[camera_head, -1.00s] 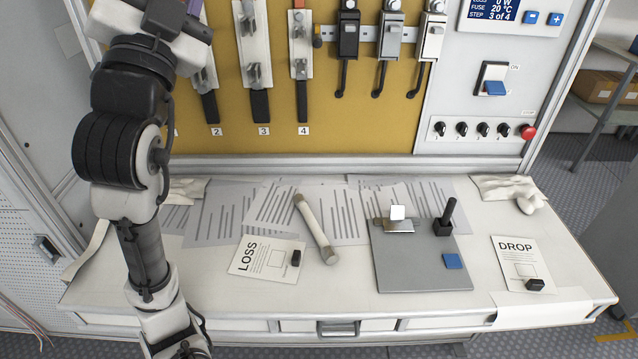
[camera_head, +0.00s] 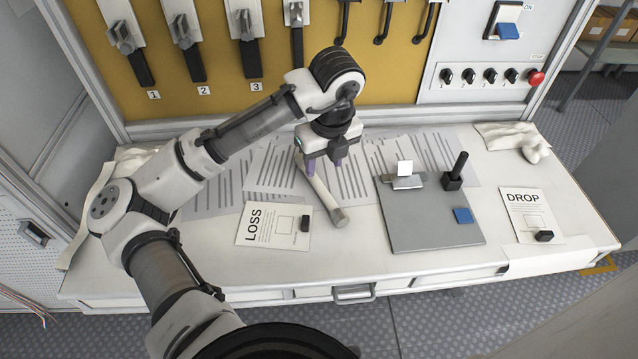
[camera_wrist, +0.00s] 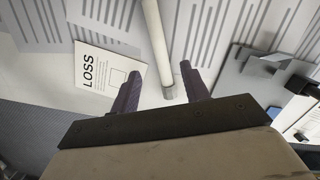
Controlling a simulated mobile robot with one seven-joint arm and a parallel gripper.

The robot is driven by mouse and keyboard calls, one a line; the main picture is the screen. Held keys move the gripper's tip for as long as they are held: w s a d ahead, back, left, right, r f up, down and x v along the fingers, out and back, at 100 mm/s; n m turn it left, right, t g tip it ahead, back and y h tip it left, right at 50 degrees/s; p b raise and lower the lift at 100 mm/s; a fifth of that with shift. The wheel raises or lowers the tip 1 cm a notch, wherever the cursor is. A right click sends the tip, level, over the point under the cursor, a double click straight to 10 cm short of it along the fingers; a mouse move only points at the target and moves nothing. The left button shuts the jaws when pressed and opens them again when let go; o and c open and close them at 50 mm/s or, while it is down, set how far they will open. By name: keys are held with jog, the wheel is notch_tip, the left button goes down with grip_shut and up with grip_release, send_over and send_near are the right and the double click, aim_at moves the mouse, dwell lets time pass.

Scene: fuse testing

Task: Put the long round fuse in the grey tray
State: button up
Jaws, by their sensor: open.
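The long round fuse (camera_head: 323,192) is a pale tube with metal end caps, lying slantwise on papers on the white bench. My gripper (camera_head: 323,166) is open above the fuse's far half, pointing down; its body hides part of the tube. In the wrist view the fuse (camera_wrist: 156,40) runs between the two purple-grey fingers (camera_wrist: 160,72), without visible contact. The height between fingers and fuse is hard to tell. A flat grey plate (camera_head: 425,228), the only tray-like thing visible, lies right of the fuse.
A LOSS card (camera_head: 262,228) lies left of the fuse, a DROP card (camera_head: 525,205) far right. Switch panels stand behind.

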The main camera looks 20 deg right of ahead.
aim_at(319, 185)
jog(key=f, duration=0.3)
jog(key=w+f+p, duration=0.1)
jog(key=f, duration=0.4)
jog(key=shift+w+a+f, duration=0.15)
jog(key=shift+w+f, duration=0.15)
jog(key=shift+w, duration=0.1)
jog(key=shift+c, duration=0.5)
grip_shut()
